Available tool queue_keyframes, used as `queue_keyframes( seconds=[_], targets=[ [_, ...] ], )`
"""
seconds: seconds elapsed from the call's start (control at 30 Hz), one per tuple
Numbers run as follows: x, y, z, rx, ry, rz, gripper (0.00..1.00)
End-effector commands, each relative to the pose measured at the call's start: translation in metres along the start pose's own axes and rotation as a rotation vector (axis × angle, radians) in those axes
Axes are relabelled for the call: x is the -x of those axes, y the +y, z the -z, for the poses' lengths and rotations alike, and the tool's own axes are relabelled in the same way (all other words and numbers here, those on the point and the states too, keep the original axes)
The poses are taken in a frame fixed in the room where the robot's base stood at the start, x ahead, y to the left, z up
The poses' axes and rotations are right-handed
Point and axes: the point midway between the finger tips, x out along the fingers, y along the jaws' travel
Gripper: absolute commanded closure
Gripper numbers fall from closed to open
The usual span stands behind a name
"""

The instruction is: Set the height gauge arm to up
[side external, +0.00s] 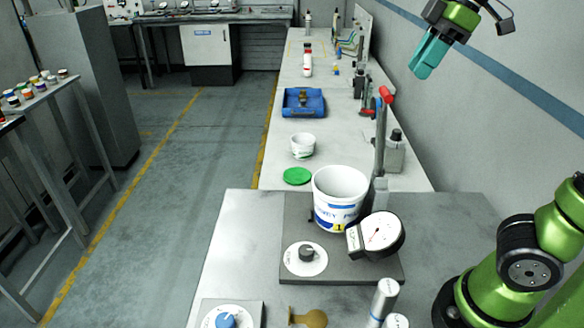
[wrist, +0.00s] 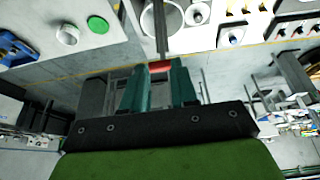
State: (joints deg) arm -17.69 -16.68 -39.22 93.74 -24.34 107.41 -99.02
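The height gauge arm appears to be the grey lever (side external: 379,140) with a red grip (side external: 386,94) at its end. It stands nearly upright behind the white tub, by a small grey post. My gripper (side external: 423,61) has teal fingers and is up to the right of the red grip, apart from it in the side view. In the wrist view the fingers are spread, with a gap between the tips (wrist: 160,72). The red grip (wrist: 160,66) shows in line with that gap, beyond the tips; nothing is held.
A white tub (side external: 338,192) and a dial gauge (side external: 382,232) stand on the dark plate (side external: 340,268), with a black knob (side external: 306,253). A grey block with a black knob (side external: 395,150) is right of the lever. A green disc (side external: 297,176) and blue tray (side external: 303,101) lie farther back.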

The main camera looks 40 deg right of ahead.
Motion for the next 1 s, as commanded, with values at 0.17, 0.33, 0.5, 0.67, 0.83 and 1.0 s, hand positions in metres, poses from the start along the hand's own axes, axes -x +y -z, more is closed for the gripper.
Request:
queue_keyframes(
  seconds=[0.17, 0.33, 0.5, 0.67, 0.83, 1.0],
  targets=[
    [-0.029, 0.003, 0.071, -0.223, -0.450, -0.127, 1.00],
    [-0.044, -0.014, 0.139, -0.605, -0.634, -0.505, 1.00],
    [-0.044, -0.032, 0.180, -1.067, -0.502, -0.860, 1.00],
    [-0.030, -0.035, 0.181, -1.375, -0.359, -0.979, 1.00],
    [-0.033, -0.035, 0.178, -1.440, -0.343, -0.989, 1.00],
    [-0.040, -0.030, 0.166, -1.438, -0.352, -0.990, 1.00]
  ],
)
